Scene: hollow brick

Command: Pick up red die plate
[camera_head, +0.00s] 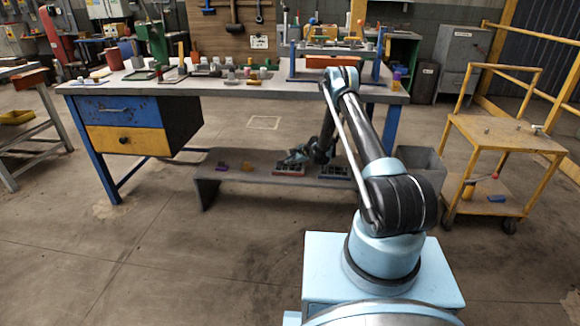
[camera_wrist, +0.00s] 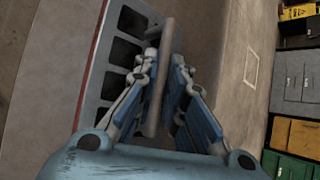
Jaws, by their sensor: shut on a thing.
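The red die plate (camera_head: 289,169) lies on the low bench in the head view. In the wrist view the die plate (camera_wrist: 97,75) fills the left of centre, grey on top with a row of dark square openings and a red edge. My gripper (camera_head: 298,157) is down at it. In the wrist view my gripper (camera_wrist: 163,75) has its fingers closed on either side of a narrow grey-brown bar beside the openings, which looks like part of the plate. Whether the plate is clear of the bench cannot be told.
The big worktable (camera_head: 240,90) stands above and behind. A yellow cart (camera_head: 503,135) stands at right. The floor in front is clear.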

